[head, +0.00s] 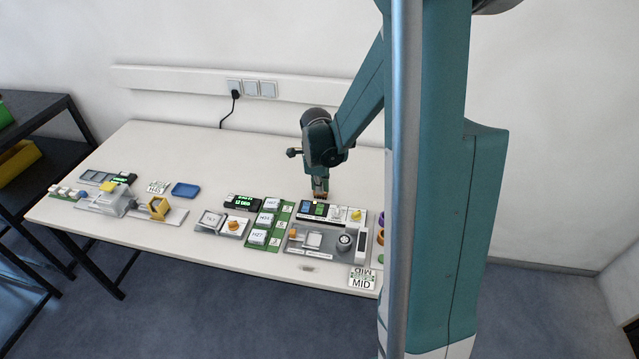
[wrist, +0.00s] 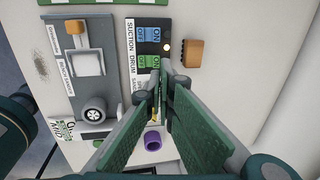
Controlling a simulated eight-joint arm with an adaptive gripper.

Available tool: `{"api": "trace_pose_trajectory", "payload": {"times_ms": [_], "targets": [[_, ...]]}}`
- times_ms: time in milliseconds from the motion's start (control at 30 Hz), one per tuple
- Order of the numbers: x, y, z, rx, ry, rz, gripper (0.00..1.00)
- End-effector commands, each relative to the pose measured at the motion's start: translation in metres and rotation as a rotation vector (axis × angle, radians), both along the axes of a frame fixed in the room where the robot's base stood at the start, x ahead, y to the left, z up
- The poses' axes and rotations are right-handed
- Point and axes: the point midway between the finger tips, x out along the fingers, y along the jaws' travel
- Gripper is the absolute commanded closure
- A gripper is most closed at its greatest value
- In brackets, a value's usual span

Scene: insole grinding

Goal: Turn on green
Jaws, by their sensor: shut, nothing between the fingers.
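In the wrist view, a green switch (wrist: 149,61) marked ON and OFF sits beside a blue one (wrist: 148,34), on a dark strip. The label beside the green switch reads DRUM; the one beside the blue reads SUCTION. My gripper (head: 320,197) points down by the back edge of the panel. In the wrist view, my gripper (wrist: 168,80) is shut and empty, with its tips close beside the green switch. Whether they touch it I cannot tell. The fingers hide part of the strip beyond it.
A small orange-brown block (wrist: 192,53) lies close to the fingertips. A round dial (wrist: 94,115) and a purple ring (wrist: 153,141) are nearby. Green trays with white cards (head: 264,219) stand left of the machine.

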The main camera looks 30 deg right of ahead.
Motion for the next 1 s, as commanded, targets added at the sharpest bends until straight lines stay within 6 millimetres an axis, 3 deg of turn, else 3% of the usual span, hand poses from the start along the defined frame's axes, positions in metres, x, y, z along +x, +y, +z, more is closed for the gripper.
{"api": "trace_pose_trajectory", "payload": {"times_ms": [600,1000], "targets": [[0.008,-0.008,-0.062,0.000,0.000,0.000,1.00],[0.009,-0.009,-0.074,0.000,0.000,0.000,1.00]]}}
